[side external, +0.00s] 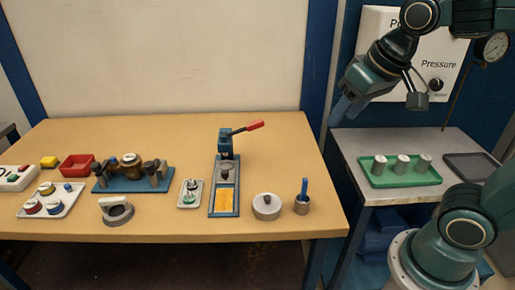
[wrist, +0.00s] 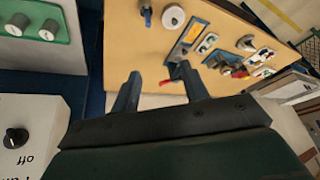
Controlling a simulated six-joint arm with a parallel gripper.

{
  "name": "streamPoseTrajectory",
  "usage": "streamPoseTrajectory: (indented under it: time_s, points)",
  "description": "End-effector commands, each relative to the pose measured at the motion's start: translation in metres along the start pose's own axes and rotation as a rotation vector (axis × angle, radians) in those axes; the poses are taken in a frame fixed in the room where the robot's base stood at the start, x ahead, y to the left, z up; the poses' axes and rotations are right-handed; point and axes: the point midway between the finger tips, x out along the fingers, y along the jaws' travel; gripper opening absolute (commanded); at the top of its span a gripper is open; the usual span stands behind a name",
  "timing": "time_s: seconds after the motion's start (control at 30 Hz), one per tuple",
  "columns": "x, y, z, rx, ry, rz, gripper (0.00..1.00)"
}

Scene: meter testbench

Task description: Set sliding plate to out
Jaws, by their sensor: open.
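The sliding plate device stands on the wooden table as a long blue frame (side external: 224,208) with a yellow area (side external: 224,200) at its near end. A dark round knob (side external: 225,175) sits near the middle of the frame. A blue upright press with a red-ended lever (side external: 255,125) rises at the far end. The same device shows in the wrist view (wrist: 187,42), small and far off. My gripper (side external: 345,108) is raised in the air right of the table, well apart from the device. In the wrist view its two fingers (wrist: 160,90) are spread with nothing between them.
A blue fixture (side external: 131,181) stands farther left. A green tray (side external: 377,180) with metal cylinders is on the side table.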

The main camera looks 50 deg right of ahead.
Motion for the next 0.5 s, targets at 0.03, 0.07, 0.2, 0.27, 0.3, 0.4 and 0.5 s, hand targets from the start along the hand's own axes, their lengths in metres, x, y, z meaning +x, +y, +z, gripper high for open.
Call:
streamPoseTrajectory:
  time_s: [0.03, 0.07, 0.2, 0.27, 0.3, 0.4, 0.5]
  points:
    - [0.005, -0.003, -0.011, 0.022, -0.01, 0.007, 0.45]
    - [0.008, -0.005, -0.017, 0.038, -0.015, 0.012, 0.45]
    - [0.022, -0.013, -0.045, 0.109, -0.028, 0.035, 0.45]
    - [0.029, -0.017, -0.056, 0.139, -0.033, 0.045, 0.45]
    - [0.035, -0.02, -0.063, 0.16, -0.037, 0.053, 0.45]
    - [0.048, -0.028, -0.08, 0.208, -0.045, 0.072, 0.45]
    - [0.064, -0.035, -0.097, 0.258, -0.051, 0.092, 0.45]
